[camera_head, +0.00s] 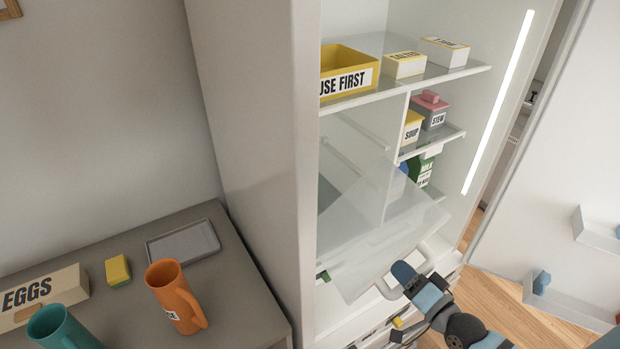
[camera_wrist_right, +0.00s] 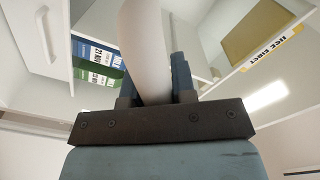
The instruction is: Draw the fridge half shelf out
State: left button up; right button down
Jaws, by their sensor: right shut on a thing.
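The fridge half shelf (camera_head: 372,226) is a clear, frosted panel in the left half of the fridge. It extends forward past the fridge front and lies at an angle to the fixed shelves. Its back part overlaps the upright divider in the picture, so I cannot tell whether it still rests on its supports. A pale handle (camera_head: 385,289) is at its front edge. My right gripper (camera_head: 402,274) is shut on this handle; the wrist view shows the pale bar (camera_wrist_right: 147,50) between the two fingers. My left gripper is not in view.
A yellow USE FIRST bin (camera_head: 347,83) and small boxes stand on the upper shelf (camera_head: 455,74). SOUP (camera_head: 412,127) and STEW (camera_head: 434,110) boxes sit on the right half shelf. Drawers lie below. An orange mug (camera_head: 173,296) stands on the left counter (camera_head: 235,290).

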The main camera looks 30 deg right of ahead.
jog(key=s, duration=0.3)
jog(key=shift+s+d, duration=0.15)
jog(key=shift+s, duration=0.15)
dwell(0.3)
jog(key=shift+w+r, duration=0.1)
